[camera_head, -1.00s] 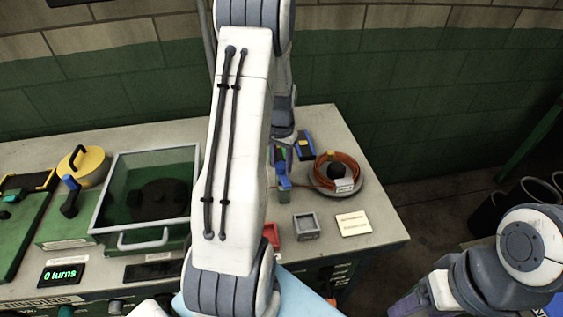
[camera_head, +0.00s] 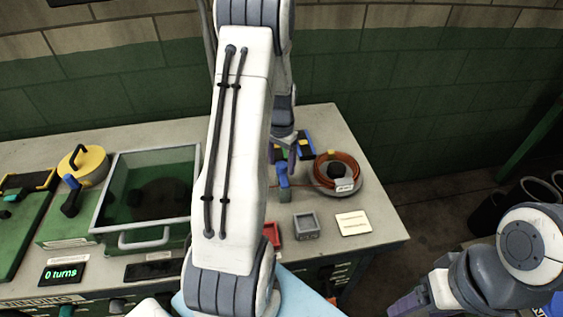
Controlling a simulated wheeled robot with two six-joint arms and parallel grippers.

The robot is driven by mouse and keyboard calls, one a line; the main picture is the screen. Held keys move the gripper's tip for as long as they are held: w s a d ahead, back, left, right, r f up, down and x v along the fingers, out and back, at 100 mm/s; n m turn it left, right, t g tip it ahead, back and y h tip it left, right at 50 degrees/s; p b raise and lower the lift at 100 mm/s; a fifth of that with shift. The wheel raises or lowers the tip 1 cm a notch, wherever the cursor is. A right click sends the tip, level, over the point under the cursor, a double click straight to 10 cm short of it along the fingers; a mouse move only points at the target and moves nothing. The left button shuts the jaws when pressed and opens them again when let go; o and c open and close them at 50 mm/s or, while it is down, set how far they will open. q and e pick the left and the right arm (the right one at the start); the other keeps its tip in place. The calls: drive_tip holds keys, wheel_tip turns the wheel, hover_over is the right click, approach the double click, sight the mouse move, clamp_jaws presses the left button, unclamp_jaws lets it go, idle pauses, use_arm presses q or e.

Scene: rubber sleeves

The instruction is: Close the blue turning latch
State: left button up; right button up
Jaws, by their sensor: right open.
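A small blue latch handle (camera_head: 283,170) stands upright on a grey base on the right part of the workbench. My left arm crosses the middle of the view, and its gripper (camera_head: 285,150) hangs just behind and above this handle, pointing down. The gripper is small and partly overlapped, so I cannot tell whether its fingers touch the handle or how wide they stand. Another handle with a blue top (camera_head: 70,183) and a dark grip is at the left of the bench. My right gripper (camera_head: 408,303) is open at the bottom right, away from the bench.
An orange coil on a round grey base (camera_head: 350,190) stands right of the blue handle. A grey square tray (camera_head: 306,226), a red tray (camera_head: 271,234) and a cream card (camera_head: 353,223) lie in front. A glass-lidded box (camera_head: 150,237) and a yellow round lid (camera_head: 90,166) are left.

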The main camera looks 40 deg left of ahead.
sight(281, 164)
use_arm(q)
drive_tip(key=shift+r, duration=0.1)
wheel_tip(281, 164, up, 10)
drive_tip(key=b, duration=0.1)
drive_tip(key=shift+r, duration=0.15)
idle(0.4)
idle(0.5)
